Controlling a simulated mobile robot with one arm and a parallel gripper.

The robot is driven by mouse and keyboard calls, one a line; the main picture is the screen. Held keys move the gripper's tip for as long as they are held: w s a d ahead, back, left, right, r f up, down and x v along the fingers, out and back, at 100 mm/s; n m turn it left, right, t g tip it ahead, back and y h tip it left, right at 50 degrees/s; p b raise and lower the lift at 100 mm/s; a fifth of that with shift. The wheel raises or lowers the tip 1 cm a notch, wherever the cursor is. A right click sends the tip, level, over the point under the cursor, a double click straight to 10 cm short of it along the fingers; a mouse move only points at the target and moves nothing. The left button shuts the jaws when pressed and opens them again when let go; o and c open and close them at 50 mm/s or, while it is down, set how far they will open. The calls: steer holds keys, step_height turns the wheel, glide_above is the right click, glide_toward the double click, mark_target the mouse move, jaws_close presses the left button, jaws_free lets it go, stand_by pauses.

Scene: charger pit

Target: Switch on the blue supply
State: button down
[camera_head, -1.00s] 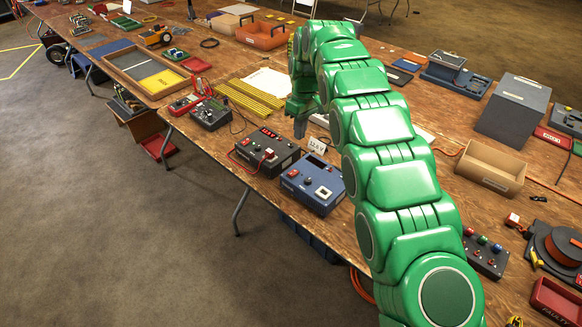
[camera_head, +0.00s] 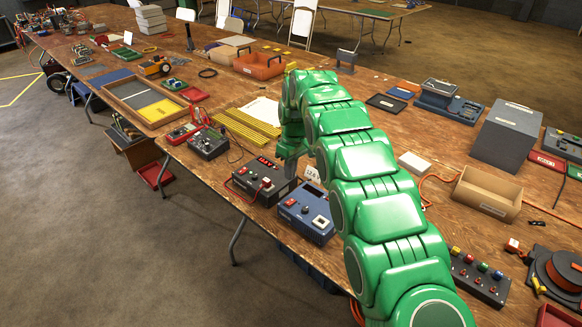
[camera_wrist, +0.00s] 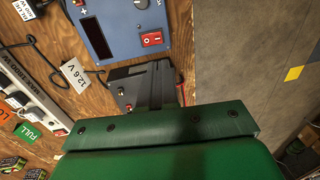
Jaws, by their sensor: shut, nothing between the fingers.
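The blue supply (camera_head: 296,222) stands near the table's front edge, with a red switch (camera_head: 290,203) and a white square part on its top. In the wrist view the blue supply (camera_wrist: 118,45) is at the top, its red rocker switch (camera_wrist: 151,39) in clear view. I cannot tell the switch's position. My gripper (camera_head: 290,174) is shut and empty, pointing down behind the black and blue supplies. In the wrist view its fingers (camera_wrist: 158,80) appear over the black supply, apart from the red switch. My arm hides part of the table behind the blue supply.
A black supply (camera_head: 262,182) with a red display stands left of the blue one. A white 12.6 V card (camera_wrist: 74,74) stands close by. A cardboard tray (camera_head: 487,194) and a grey box (camera_head: 503,138) lie to the right. Floor is open in front of the table.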

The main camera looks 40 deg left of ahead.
mark_target(288, 203)
steer(key=f, duration=0.7)
steer(key=s+f, duration=0.1)
steer(key=f, duration=0.2)
steer(key=shift+s+f, duration=0.1)
steer(key=shift+f, duration=0.05)
steer(key=shift+s+f, duration=0.15)
stand_by(0.4)
steer(key=shift+w, duration=0.8)
steer(key=shift+r, duration=0.35)
step_height(288, 203, up, 14)
steer(key=s, duration=0.1)
steer(key=shift+s+f, duration=0.2)
steer(key=shift+s, duration=0.1)
